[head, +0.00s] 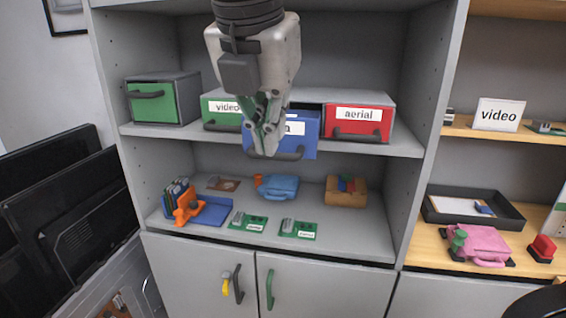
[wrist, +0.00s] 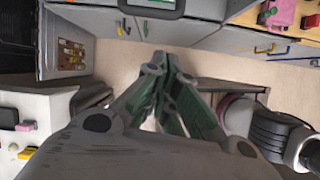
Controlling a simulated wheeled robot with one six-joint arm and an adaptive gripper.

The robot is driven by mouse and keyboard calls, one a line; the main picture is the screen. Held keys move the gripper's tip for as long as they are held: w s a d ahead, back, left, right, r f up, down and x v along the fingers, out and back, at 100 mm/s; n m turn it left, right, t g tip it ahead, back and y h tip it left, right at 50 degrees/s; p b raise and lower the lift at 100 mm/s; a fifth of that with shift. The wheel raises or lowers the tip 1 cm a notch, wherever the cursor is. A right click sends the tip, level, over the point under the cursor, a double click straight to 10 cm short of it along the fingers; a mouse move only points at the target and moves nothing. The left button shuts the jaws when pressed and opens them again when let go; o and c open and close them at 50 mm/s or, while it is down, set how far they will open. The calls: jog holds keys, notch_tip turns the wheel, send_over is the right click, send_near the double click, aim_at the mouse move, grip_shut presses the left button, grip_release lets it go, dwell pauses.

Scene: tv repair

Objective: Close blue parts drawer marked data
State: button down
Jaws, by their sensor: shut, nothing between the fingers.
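The blue drawer (head: 303,134) sticks out of the middle of the drawer unit on the upper shelf, between a green drawer marked video (head: 214,108) and a red drawer marked aerial (head: 352,127). Its white label is mostly hidden behind my gripper, so I cannot read the whole word. Its dark handle (head: 291,155) shows low on the front. My gripper (head: 262,145) points down in front of the left part of the blue drawer, shut and empty. I cannot tell whether it touches the drawer. In the wrist view the shut fingers (wrist: 166,68) show over floor.
A grey box with a green front (head: 152,103) stands left on the same shelf. The shelf below holds a blue case (head: 278,187), a brown pouch (head: 346,190) and green boards (head: 298,229). Dark screens (head: 75,215) lean at the left.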

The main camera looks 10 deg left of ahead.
jog(key=w+a+f+n, duration=0.1)
jog(key=w+f+n, duration=0.1)
jog(key=w+f, duration=0.3)
notch_tip(320, 180, down, 2)
jog(key=shift+w+a+f, duration=0.2)
jog(key=shift+w+f, duration=0.05)
jog(key=shift+w, duration=0.05)
dwell(0.3)
jog(key=shift+w, duration=0.1)
jog(key=w, duration=0.8)
jog(key=w+d, duration=0.1)
jog(key=w, duration=0.4)
jog(key=shift+s, duration=0.15)
